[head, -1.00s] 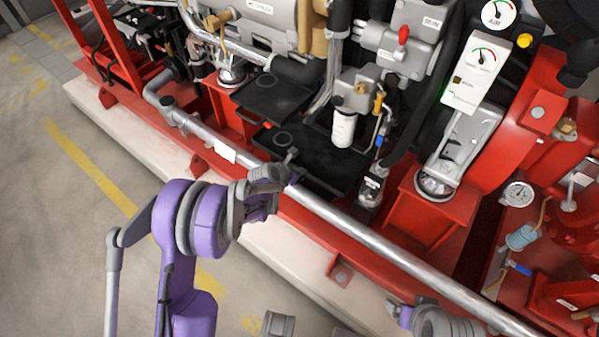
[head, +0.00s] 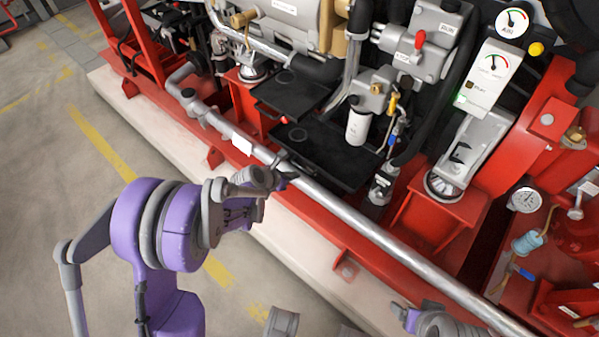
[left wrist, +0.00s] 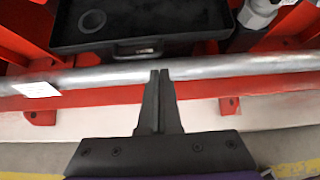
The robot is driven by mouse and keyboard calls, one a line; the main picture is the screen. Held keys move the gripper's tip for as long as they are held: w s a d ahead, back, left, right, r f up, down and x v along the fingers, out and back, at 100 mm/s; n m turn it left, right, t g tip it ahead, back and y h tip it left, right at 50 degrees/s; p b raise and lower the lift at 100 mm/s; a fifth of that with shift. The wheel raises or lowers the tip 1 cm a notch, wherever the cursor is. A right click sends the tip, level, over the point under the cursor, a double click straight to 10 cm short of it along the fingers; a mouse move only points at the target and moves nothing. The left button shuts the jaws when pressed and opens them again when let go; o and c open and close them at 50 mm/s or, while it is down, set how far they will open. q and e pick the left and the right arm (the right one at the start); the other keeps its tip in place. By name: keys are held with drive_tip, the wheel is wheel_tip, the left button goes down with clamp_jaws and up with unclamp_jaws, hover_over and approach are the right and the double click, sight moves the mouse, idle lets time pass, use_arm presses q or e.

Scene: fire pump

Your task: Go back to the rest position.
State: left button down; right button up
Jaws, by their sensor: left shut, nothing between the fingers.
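My left gripper (head: 286,177) is shut and empty. In the head view it lies in front of the long grey pipe (head: 375,235) that runs along the red pump frame. The left wrist view shows its two black fingers (left wrist: 160,77) together, their tips overlapping the pipe (left wrist: 230,67) in the picture; I cannot tell whether they touch it. My right arm shows only in part at the bottom edge of the head view, with its end (head: 408,316) low and partly cut off; its jaws cannot be made out.
Black trays (head: 335,155) lie behind the pipe, one with a handle (left wrist: 138,48) facing me. A white filter (head: 358,127), gauges (head: 494,65) and red frame parts (head: 430,205) stand beyond. Open floor (head: 50,185) with yellow lines lies at the left.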

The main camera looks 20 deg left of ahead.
use_arm(q)
drive_tip(key=shift+s+a+r, duration=0.1)
drive_tip(key=shift+s+r, duration=0.05)
drive_tip(key=s+d+r+m+g+y, duration=0.1)
drive_tip(key=s+d+r+m, duration=0.1)
drive_tip(key=s+r+m, duration=0.35)
drive_tip(key=s+d+r+m+g, duration=0.1)
drive_tip(key=s+d+r+m, duration=0.15)
drive_tip(key=s+m, duration=0.6)
drive_tip(key=s+a+r+m+g+y, duration=0.2)
drive_tip(key=s+m+y, duration=0.1)
drive_tip(key=s+m, duration=1.45)
wheel_tip(320, 180, up, 25)
drive_tip(key=p, duration=2.2)
drive_tip(key=shift+w+t, duration=0.4)
use_arm(e)
wheel_tip(320, 180, up, 25)
drive_tip(key=w+t, duration=0.1)
drive_tip(key=shift+w+r, duration=0.15)
drive_tip(key=shift+r, duration=0.05)
